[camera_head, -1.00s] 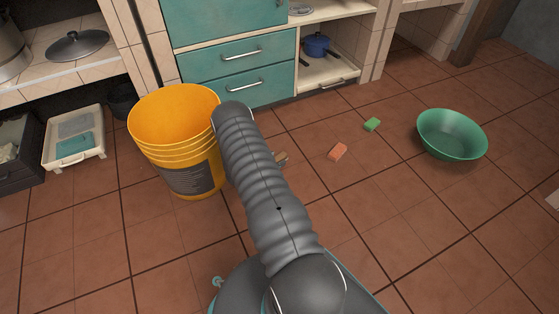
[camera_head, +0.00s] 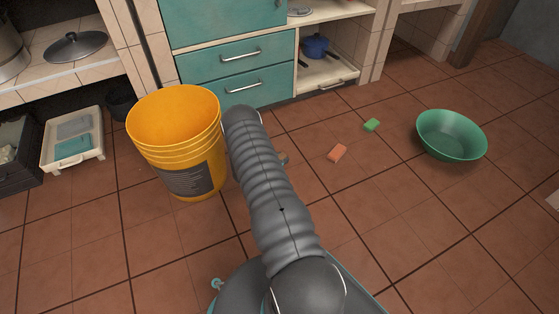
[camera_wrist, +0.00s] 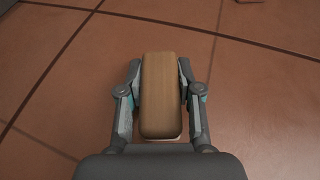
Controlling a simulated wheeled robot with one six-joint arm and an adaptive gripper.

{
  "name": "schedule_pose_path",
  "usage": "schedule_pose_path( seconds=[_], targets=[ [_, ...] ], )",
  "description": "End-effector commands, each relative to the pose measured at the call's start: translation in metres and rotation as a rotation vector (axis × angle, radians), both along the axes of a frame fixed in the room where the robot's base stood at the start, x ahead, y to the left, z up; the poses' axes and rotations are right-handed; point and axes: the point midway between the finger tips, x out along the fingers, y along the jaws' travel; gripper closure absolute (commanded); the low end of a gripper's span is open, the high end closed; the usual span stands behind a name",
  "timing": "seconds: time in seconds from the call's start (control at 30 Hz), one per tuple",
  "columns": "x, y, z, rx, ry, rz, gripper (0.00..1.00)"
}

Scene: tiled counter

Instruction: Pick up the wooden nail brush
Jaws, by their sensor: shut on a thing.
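The wooden nail brush (camera_wrist: 160,95) is a light brown block with rounded ends. In the wrist view it lies lengthwise between the two fingers of my gripper (camera_wrist: 161,100), with a finger against each long side. My gripper is shut on it. Its underside is hidden, and I cannot tell whether it touches the floor. In the head view my arm hides the brush and most of the gripper; only a small bit of the gripper (camera_head: 283,159) shows to the right of the arm.
A yellow bucket (camera_head: 180,150) stands just left of my arm. An orange block (camera_head: 337,153), a green block (camera_head: 372,125) and a green basin (camera_head: 451,135) are on the tiled floor to the right. Teal drawers (camera_head: 235,75) stand behind. The floor at front right is clear.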

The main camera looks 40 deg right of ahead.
Motion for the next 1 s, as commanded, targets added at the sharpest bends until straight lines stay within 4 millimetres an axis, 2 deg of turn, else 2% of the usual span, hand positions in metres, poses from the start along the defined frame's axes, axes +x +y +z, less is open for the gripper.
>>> schedule_pose_path(
  seconds=[0.23,0.43,0.8,1.0],
  targets=[
    [0.000,0.000,0.012,0.000,0.000,0.000,0.99],
    [0.001,0.000,0.048,-0.001,-0.002,-0.001,0.99],
    [-0.077,0.020,0.089,0.001,0.003,-0.001,0.99],
    [-0.102,0.026,0.104,0.000,0.001,-0.001,0.99]
  ],
)
